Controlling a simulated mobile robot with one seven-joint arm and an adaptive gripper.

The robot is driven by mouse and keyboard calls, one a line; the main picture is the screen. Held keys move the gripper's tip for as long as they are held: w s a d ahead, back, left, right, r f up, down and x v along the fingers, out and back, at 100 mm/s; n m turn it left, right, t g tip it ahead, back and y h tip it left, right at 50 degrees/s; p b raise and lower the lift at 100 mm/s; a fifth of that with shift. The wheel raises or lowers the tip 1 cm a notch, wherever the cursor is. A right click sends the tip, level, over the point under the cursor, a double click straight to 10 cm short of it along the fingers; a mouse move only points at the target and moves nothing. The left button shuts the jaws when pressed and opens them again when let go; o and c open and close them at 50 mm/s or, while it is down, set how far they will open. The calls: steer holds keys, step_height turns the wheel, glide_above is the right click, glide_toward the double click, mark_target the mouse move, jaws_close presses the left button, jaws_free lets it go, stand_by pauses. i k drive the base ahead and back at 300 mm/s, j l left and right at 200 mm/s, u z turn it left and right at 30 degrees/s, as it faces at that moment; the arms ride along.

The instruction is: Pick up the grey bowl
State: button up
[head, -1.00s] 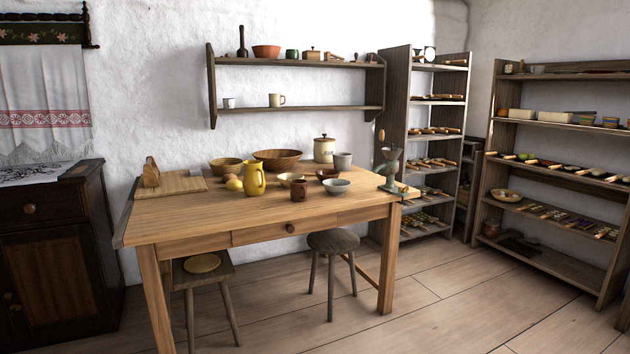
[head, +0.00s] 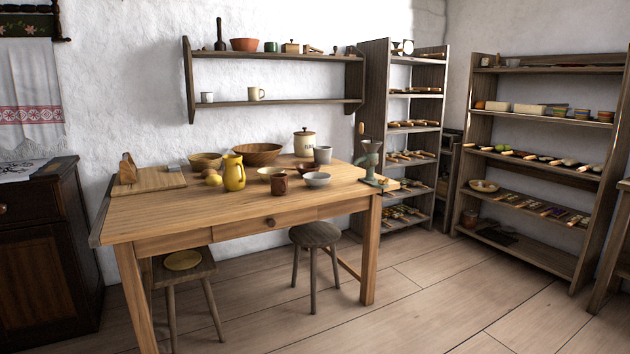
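The grey bowl (head: 317,180) stands upright on the wooden table (head: 180,217), near its right end. A brown mug (head: 280,184) stands to its left and a dark red bowl (head: 306,168) lies just behind it. A grey cup (head: 323,155) and a cream canister (head: 304,143) stand farther back. My gripper does not show in the head view.
A yellow pitcher (head: 233,173), a cream bowl (head: 269,173) and wooden bowls (head: 257,153) share the table. A grinder (head: 370,162) stands at its right end. Stools (head: 315,235) stand under the front edge. The floor (head: 425,290) at front right is clear.

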mark_target(317, 181)
steer(key=i+l+z, duration=0.15)
steer(key=i+l, duration=0.15)
steer(key=i, duration=1.25)
steer(key=i+l+z, duration=0.15)
steer(key=i, duration=1.4)
steer(key=j, duration=0.1)
